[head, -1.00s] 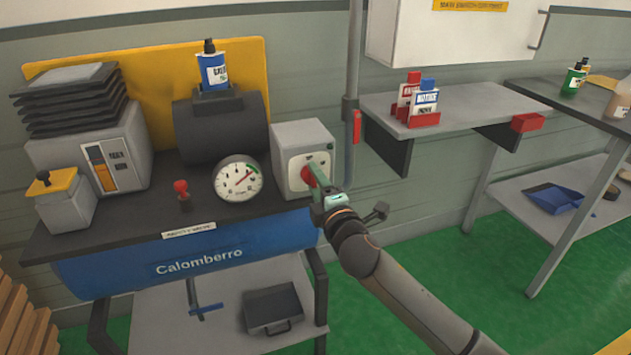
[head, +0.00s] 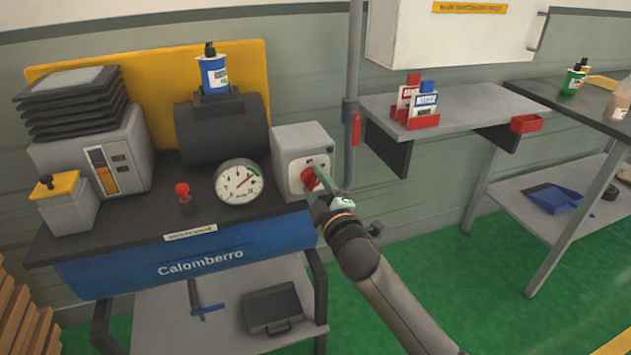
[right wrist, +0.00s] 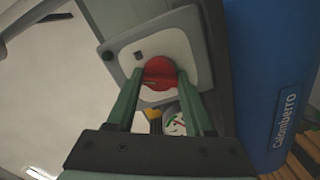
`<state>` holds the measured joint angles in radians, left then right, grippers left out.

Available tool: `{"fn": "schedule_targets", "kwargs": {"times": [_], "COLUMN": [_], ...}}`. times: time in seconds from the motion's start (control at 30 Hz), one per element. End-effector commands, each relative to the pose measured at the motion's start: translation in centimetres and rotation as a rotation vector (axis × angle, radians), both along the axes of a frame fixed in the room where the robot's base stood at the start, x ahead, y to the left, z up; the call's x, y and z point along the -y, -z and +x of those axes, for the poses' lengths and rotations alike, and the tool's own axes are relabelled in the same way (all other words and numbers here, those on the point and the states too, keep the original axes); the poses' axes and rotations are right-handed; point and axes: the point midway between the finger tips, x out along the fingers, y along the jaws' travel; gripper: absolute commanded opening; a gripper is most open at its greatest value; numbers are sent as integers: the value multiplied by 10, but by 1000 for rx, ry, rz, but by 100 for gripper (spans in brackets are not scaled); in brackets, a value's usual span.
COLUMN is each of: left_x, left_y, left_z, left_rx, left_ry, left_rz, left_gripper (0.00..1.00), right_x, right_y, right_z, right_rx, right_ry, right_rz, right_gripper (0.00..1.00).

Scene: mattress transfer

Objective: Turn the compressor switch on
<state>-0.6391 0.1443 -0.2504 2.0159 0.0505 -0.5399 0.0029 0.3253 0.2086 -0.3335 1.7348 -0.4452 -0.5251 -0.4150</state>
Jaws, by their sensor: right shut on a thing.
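The compressor switch is a red rotary knob (head: 308,177) on a pale plate on the front of a grey box (head: 301,141), at the right end of the compressor (head: 205,257). My right gripper (head: 315,182) reaches it from the lower right. In the right wrist view, its two green fingers close on opposite sides of the red knob (right wrist: 159,72). Part of the knob is hidden by the fingers in the head view. My left gripper is not in view.
A round gauge (head: 238,183) and a small red-topped valve (head: 184,194) stand left of the switch box. A grey vertical pipe (head: 352,90) runs just right of it.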

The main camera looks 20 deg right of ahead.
Motion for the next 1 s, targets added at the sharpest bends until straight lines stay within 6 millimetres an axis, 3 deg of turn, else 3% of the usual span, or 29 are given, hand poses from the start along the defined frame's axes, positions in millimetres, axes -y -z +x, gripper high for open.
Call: {"fn": "schedule_targets", "kwargs": {"times": [0.5, 1.0], "left_x": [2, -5], "left_y": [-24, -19], "left_z": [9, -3], "left_rx": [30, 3], "left_ry": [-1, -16], "left_rz": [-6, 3], "left_gripper": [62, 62], "right_x": [0, 0], "right_y": [0, 1], "right_z": [0, 0], "right_rx": [-20, -22], "right_ry": [2, 1], "right_rz": [439, 597], "right_gripper": [0, 0]}}
